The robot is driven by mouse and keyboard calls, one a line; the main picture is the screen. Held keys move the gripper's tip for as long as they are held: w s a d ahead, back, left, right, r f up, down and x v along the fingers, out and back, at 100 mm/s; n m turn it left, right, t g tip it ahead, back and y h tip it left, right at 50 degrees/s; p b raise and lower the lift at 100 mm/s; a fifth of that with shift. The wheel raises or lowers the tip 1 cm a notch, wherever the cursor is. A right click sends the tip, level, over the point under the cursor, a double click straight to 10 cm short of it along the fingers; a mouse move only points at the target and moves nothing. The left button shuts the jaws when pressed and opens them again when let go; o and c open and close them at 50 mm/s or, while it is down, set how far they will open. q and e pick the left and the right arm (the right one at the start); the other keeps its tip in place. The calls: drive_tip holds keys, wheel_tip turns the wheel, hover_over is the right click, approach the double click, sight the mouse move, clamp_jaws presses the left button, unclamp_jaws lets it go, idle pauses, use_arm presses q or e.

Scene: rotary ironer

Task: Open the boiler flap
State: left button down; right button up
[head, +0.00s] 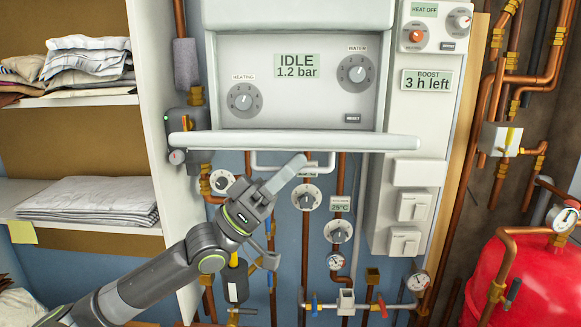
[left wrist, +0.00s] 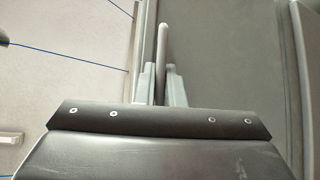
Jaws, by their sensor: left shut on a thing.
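The boiler (head: 297,14) is white, with its grey control panel (head: 297,80) uncovered, showing a screen and two knobs. The boiler flap (head: 350,146) is folded down below the panel and seen nearly edge-on, about level. Its pale bar handle (head: 262,168) hangs under the flap. My left gripper (head: 297,167) reaches up from below and is shut on this handle. In the left wrist view, the two fingers (left wrist: 160,88) stand on either side of the handle (left wrist: 162,45). My right gripper is not in view.
Below the flap are copper pipes, dials (head: 307,197) and valves. A switch box (head: 415,130) stands right of the boiler, and a red tank (head: 530,285) is at lower right. Shelves with folded linen (head: 90,200) are at left.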

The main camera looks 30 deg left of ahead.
use_arm(q)
drive_tip(key=c, duration=1.8)
unclamp_jaws()
drive_tip(key=shift+s+a+f, duration=0.2)
drive_tip(key=shift+f, duration=0.25)
drive_tip(key=b+v, duration=0.1)
drive_tip(key=v, duration=1.5)
drive_tip(key=shift+s+a+b, duration=0.15)
drive_tip(key=shift+a+b, duration=0.05)
drive_tip(key=shift+b, duration=0.2)
drive_tip(key=shift+f, duration=0.1)
